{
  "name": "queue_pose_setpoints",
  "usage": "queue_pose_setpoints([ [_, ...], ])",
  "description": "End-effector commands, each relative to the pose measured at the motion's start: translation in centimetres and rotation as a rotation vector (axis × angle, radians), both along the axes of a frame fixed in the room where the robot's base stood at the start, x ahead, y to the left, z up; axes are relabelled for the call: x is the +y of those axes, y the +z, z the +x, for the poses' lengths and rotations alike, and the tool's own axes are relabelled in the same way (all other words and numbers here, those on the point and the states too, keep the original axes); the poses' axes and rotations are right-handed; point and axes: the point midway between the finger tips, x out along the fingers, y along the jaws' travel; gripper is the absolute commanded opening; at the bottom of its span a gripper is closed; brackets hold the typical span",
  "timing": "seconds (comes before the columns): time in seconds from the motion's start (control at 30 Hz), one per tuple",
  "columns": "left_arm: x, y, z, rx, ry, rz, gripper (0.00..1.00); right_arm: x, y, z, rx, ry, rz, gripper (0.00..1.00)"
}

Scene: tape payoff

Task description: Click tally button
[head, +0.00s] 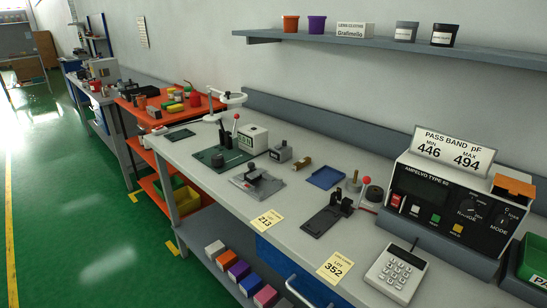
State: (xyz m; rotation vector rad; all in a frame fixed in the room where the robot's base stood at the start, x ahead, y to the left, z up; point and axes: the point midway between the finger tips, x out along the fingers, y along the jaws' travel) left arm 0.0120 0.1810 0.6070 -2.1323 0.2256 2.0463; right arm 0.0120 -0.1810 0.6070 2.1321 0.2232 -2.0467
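No part labelled as a tally button can be read in the head view. A small grey box (280,153) with a raised dark part on top stands on the bench behind the middle fixture; I cannot tell whether this is the tally counter. A white keypad (396,273) with several keys lies near the front edge at right. Neither of my grippers is in view.
The grey bench (290,205) holds a tester (455,205) at right, a blue tray (326,177), a dark fixture (327,218) and a metal fixture (257,183). Lot cards 213 (267,219) and 352 (335,268) lie at the front edge. A shelf (390,47) hangs above.

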Motion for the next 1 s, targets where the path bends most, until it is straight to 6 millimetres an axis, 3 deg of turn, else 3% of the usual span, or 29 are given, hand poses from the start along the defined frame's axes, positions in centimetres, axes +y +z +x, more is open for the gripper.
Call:
queue_pose_setpoints([
  [0.03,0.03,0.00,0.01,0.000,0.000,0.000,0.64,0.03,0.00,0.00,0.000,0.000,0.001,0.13],
  [0.1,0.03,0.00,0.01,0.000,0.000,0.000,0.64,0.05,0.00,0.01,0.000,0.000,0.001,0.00],
  [1.0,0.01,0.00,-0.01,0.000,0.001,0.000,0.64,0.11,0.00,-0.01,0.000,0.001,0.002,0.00],
])
